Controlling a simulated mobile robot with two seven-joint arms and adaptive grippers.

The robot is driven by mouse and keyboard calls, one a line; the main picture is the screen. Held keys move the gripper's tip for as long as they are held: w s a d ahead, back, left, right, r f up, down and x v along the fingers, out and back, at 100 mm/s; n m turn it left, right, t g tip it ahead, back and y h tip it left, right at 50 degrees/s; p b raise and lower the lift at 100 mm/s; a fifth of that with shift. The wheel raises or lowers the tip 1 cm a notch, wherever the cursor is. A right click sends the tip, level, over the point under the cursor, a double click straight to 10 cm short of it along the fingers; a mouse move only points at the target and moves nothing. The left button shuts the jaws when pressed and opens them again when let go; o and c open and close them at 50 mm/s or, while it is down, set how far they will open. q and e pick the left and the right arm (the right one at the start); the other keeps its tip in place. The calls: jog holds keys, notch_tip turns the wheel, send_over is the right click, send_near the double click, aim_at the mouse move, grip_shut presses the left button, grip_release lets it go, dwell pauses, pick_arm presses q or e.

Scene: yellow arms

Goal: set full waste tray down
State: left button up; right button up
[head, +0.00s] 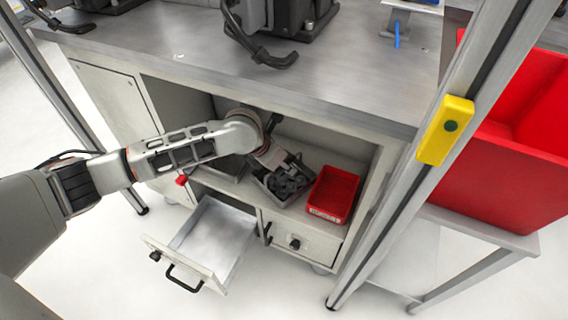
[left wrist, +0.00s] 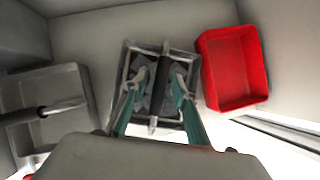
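A grey tray (head: 268,187) with a dark bar handle (left wrist: 161,75) across it sits in the open bay under the bench. It is also in the middle of the left wrist view (left wrist: 124,62). My left gripper (left wrist: 160,80) reaches down over this tray, with one finger on each side of the handle. Whether the fingers touch the handle is unclear. Part of the tray is hidden by the fingers, and I cannot make out what lies in it. My right gripper is in neither view.
A red bin (head: 334,193) stands close to the tray's right. A second grey tray (left wrist: 78,85) with a bar handle is on its left. An open, empty drawer (head: 215,235) juts out below the bay. An upright post with a yellow box (head: 444,130) stands at right.

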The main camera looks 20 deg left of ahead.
pick_arm(q)
jog(key=shift+r, duration=0.1)
jog(key=p+v, duration=0.1)
jog(key=v, duration=0.3)
jog(key=shift+w+r+p, duration=0.15)
jog(key=shift+w+p, duration=0.2)
jog(key=shift+w, duration=0.1)
jog(key=s+a+f+p, duration=0.1)
jog(key=s+a+p, duration=0.2)
jog(key=s, duration=0.8)
jog(key=shift+s+a, duration=0.25)
jog(key=shift+a, duration=0.6)
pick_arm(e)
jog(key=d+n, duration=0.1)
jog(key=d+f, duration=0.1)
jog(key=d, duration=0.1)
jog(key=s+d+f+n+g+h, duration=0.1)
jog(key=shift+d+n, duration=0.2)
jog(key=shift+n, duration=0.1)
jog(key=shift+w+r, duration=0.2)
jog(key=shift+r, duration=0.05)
